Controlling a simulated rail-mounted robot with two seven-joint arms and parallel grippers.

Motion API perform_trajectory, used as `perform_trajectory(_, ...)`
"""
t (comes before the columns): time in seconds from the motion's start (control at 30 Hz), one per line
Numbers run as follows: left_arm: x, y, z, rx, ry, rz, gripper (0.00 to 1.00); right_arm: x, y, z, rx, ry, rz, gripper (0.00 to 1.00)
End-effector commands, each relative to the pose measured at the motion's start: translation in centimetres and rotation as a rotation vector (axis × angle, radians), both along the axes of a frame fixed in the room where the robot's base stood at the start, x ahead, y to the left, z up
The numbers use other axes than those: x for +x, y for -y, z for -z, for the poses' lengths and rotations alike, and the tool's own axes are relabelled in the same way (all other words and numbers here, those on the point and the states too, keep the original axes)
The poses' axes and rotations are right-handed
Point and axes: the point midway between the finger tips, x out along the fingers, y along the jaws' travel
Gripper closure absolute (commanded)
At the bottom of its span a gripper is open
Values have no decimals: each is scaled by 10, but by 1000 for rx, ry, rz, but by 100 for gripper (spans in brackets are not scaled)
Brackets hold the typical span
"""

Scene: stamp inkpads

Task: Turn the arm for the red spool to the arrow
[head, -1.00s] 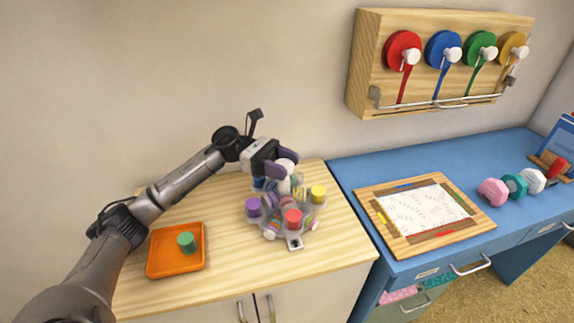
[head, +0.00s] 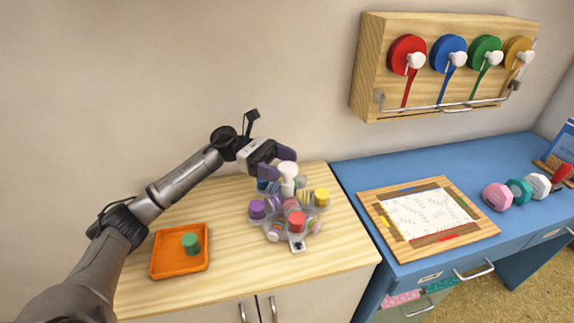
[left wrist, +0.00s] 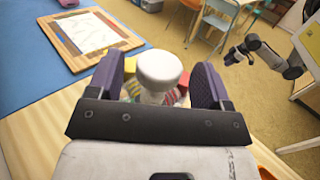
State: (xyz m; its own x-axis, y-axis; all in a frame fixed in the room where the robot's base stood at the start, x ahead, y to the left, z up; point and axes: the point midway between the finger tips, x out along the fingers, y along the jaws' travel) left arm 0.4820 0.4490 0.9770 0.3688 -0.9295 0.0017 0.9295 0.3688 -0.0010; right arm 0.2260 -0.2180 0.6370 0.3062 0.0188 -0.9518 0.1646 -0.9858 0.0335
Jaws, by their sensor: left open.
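A grey carousel (head: 313,212) with several arms stands on the wooden top, carrying a red spool (head: 297,222) at the front, a yellow one (head: 322,197) at right and a purple one (head: 257,209) at left. A white knob (head: 288,171) rises from its middle. A front tab (head: 297,245) bears a dark mark, too small to read as an arrow. My left gripper (head: 281,166) is open, its purple fingers either side of the knob. The left wrist view shows the knob (left wrist: 159,70) between them with gaps. My right gripper (left wrist: 236,55) is small at the right there.
An orange tray (head: 161,262) with a green spool (head: 190,243) is left of the carousel. The blue desk (head: 355,175) at right holds a wood-framed board (head: 450,239). A wall rack (head: 366,70) holds red, blue, green and yellow reels.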

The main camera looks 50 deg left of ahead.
Motion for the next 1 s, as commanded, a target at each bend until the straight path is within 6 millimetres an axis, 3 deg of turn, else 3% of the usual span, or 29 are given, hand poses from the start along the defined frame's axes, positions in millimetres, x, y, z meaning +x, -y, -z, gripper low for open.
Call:
perform_trajectory(0.2, -12, -30, -1, 1, -2, -2, 27, 0, 2, -7, -6, 0, -4, 57)
perform_trajectory(0.4, -18, -45, -1, 1, 1, -1, 27, 0, 2, -9, -6, 0, -4, 57)
perform_trajectory(1.0, -20, -49, 0, 1, 1, 1, 27, 0, -1, -9, 4, -1, 3, 57)
